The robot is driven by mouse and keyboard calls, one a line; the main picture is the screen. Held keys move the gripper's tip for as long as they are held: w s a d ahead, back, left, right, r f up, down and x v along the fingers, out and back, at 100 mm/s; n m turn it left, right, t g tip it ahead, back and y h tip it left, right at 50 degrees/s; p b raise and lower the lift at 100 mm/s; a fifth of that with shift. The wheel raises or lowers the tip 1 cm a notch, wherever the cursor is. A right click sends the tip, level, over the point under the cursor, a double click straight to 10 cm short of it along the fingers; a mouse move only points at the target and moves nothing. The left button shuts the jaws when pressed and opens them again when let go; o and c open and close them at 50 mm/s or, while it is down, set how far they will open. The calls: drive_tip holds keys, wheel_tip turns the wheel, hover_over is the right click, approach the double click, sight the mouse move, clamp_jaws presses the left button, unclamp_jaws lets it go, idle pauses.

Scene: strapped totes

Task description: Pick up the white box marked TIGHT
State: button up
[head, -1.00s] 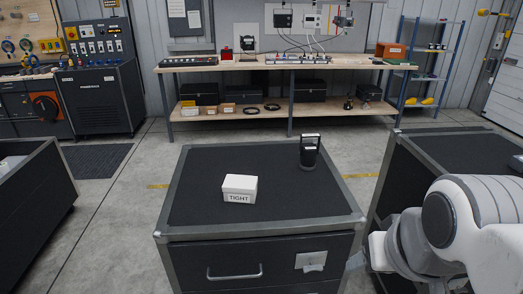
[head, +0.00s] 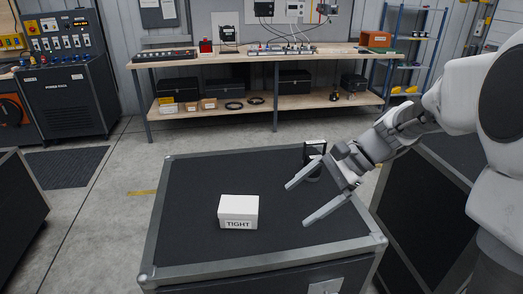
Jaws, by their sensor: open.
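The white box marked TIGHT (head: 238,210) sits upright on the black top of the metal-edged cabinet (head: 190,186), left of the top's middle. Its label faces me. My gripper (head: 295,204) is over the cabinet top to the right of the box. Its two long grey fingers are spread wide and point left toward the box. Nothing is between them, and they are apart from the box.
A black device with a handle (head: 314,152) stands on the cabinet top behind my gripper, partly hidden by it. A workbench (head: 250,56) stands farther back. Dark cabinets flank left (head: 18,205) and right (head: 415,200). The cabinet top left of the box is clear.

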drive_tip(key=w+f+m+y, duration=0.5)
drive_tip(key=w+f+m, duration=0.1)
drive_tip(key=w, duration=0.3)
drive_tip(key=b, duration=0.1)
approach(239, 207)
drive_tip(key=x, duration=0.3)
drive_tip(key=f+x, duration=0.1)
drive_tip(key=x, duration=0.3)
drive_tip(key=w+x, duration=0.1)
drive_tip(key=x, duration=0.2)
drive_tip(key=shift+a+f, duration=0.15)
drive_tip(key=shift+f, duration=0.15)
drive_tip(key=c, duration=1.3)
drive_tip(key=shift+c, duration=0.5)
drive_tip(key=shift+r, duration=0.15)
